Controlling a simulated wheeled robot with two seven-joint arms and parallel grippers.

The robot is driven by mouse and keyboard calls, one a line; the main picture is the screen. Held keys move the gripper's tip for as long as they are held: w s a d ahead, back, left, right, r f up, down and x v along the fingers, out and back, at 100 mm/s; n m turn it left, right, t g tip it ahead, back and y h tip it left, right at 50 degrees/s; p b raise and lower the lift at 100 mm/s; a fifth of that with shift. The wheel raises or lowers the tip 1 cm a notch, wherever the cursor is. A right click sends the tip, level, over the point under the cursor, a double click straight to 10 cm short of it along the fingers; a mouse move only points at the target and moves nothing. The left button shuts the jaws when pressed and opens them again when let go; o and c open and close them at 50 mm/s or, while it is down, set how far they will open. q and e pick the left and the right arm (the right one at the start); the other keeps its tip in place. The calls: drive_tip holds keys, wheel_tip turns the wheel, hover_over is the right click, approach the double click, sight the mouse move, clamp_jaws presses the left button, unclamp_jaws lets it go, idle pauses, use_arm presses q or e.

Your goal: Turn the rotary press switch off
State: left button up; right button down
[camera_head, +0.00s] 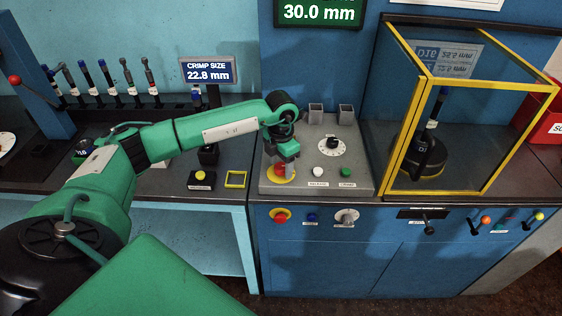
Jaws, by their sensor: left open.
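A grey rotary switch (346,216) with a label below it is on the blue front panel of the press cabinet. Its exact setting is too small to read. A black knob on a round white dial (332,146) sits on the grey control box (360,180) above. My left gripper (284,158) points down over the left part of that box, right above a red button on a yellow disc (280,178). It is open, with nothing seen in it; contact with the button cannot be told. It is above and left of the rotary switch. My right gripper is not in view.
White (318,171) and green (346,172) buttons are on the box. A red button (280,215) and a blue button (311,217) are left of the switch. A yellow-framed guard (408,130) stands at right. Colored levers (486,222) stick out at lower right.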

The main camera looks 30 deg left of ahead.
use_arm(q)
drive_tip(key=shift+c, duration=0.5)
drive_tip(key=c, duration=0.9)
